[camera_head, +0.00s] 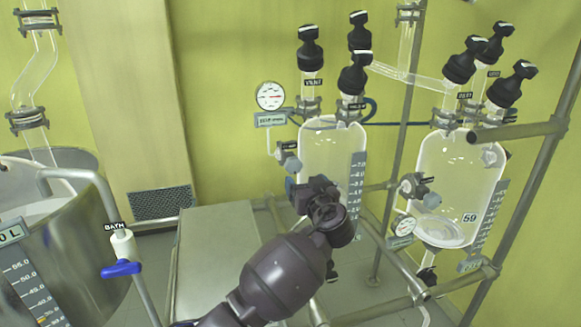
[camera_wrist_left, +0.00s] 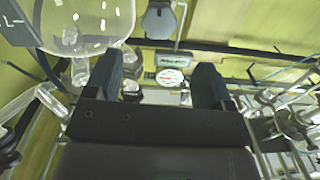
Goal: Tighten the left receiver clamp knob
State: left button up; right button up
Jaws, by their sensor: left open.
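The left receiver (camera_head: 325,138) is a clear glass vessel with black-capped necks and a scale strip at its right. A glass vessel (camera_wrist_left: 88,20) fills the top left of the wrist view; I cannot tell which one it is. My left gripper (camera_head: 300,190) is in front of the left receiver's lower left side. In the wrist view its two dark fingers (camera_wrist_left: 157,66) stand apart, with no object clearly held between them. A side fitting with a grey-blue cap (camera_head: 289,161) shows above the gripper. I cannot make out the clamp knob; the gripper and wrist may hide it. My right gripper is out of view.
A second receiver (camera_head: 455,185) stands to the right, with a dark side clamp (camera_head: 412,186) and metal frame pipes around it. A round gauge (camera_head: 270,96) is on the wall. A steel bath (camera_head: 75,250) stands at left, beside a grey bench (camera_head: 215,250).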

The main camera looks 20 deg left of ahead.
aim_at(295, 167)
pick_arm(q)
jog(key=x, duration=1)
jog(key=shift+w+a, duration=0.25)
jog(key=shift+w, duration=0.1)
jog(key=c, duration=0.9)
